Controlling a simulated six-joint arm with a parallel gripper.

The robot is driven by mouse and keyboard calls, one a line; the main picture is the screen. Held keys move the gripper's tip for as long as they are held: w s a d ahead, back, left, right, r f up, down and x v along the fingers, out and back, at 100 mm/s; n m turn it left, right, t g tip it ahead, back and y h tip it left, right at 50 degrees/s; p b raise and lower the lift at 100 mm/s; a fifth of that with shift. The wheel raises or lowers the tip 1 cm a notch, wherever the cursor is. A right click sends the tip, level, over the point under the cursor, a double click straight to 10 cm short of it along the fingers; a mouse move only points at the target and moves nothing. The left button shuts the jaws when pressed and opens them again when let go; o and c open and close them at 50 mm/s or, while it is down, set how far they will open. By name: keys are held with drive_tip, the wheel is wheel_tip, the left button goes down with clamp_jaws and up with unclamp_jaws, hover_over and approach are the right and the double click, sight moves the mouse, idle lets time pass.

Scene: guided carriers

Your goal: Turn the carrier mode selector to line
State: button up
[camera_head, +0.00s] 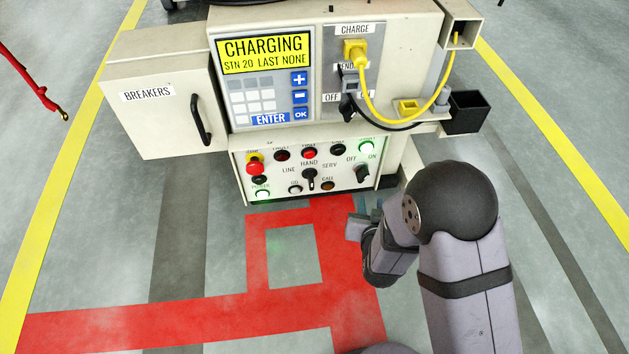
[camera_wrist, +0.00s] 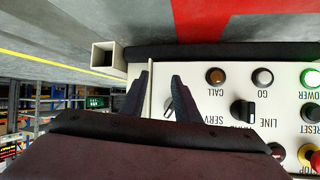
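The mode selector (camera_head: 310,180) is a black knob on the carrier's white lower panel, with LINE to its left, HAND above and SERV to its right. Its handle looks upright, in line with HAND. In the wrist view the panel is upside down and the selector (camera_wrist: 243,112) shows right of my fingers. My gripper (camera_head: 362,212) is in front of the panel's lower right, apart from the selector. In the wrist view my gripper (camera_wrist: 160,80) is open, with a gap between its fingers. Part of the OFF/ON knob (camera_wrist: 168,108) shows in that gap.
The OFF/ON knob (camera_head: 362,173) is right of the selector. Buttons and lamps surround the selector, including a red stop button (camera_head: 255,168). A yellow cable (camera_head: 380,112) hangs above. A black bin (camera_head: 468,112) juts out at right. The floor in front is clear.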

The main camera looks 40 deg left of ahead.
drive_tip(key=s+a+r+n+t+y+p, duration=0.1)
drive_tip(key=s+a+n+y, duration=0.1)
drive_tip(key=s+a, duration=0.25)
drive_tip(key=n+t+y+p, duration=0.2)
drive_tip(key=y, duration=0.3)
approach(312, 186)
drive_tip(key=x, duration=0.2)
drive_tip(key=shift+b+x, duration=1.75)
drive_tip(key=shift+x, duration=1.2)
drive_tip(key=shift+w+a, duration=0.5)
drive_tip(key=shift+a, duration=0.05)
clamp_jaws()
